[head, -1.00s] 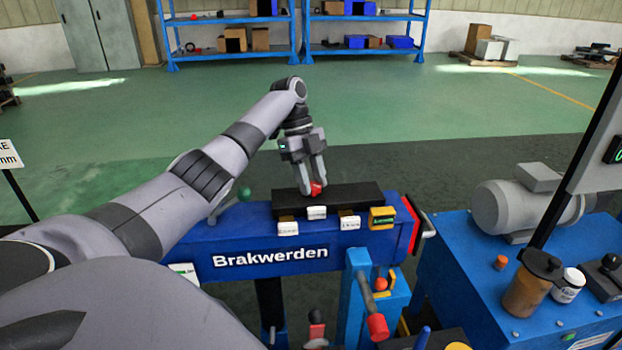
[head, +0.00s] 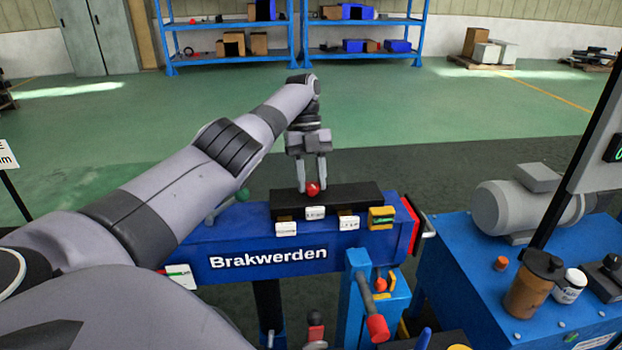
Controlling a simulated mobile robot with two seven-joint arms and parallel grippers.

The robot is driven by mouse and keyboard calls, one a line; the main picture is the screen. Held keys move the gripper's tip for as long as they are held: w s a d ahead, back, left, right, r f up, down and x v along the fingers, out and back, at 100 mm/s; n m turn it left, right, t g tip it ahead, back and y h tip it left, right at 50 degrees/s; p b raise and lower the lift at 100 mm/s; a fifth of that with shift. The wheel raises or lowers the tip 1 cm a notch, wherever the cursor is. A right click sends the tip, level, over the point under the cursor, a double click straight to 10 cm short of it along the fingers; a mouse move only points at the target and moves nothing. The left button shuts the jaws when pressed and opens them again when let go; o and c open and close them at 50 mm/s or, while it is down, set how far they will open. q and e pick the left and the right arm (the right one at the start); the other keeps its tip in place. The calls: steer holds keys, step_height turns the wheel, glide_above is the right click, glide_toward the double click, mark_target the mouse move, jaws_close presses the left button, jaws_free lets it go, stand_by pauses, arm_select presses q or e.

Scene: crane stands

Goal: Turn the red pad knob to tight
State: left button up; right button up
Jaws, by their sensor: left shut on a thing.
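The red knob (head: 313,189) sits on top of a black block (head: 355,195) on the blue beam marked "Brakwerden" (head: 240,240). My left gripper (head: 312,185) points down from above and is shut on the red knob, with one finger on each side of it. Small white labels (head: 315,213) are on the front of the block; their text is too small to read. My right gripper is not in view.
A green ball-ended lever (head: 242,195) stands left of the block. A red-handled lever (head: 377,327) is in front of the beam. A blue bench (head: 475,265) with a grey motor (head: 510,208), a brown cup (head: 533,285) and a white jar (head: 569,286) is at the right.

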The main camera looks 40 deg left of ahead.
arm_select(q)
steer(key=o, duration=1)
steer(key=shift+o, duration=0.2)
steer(key=shift+n, duration=0.3)
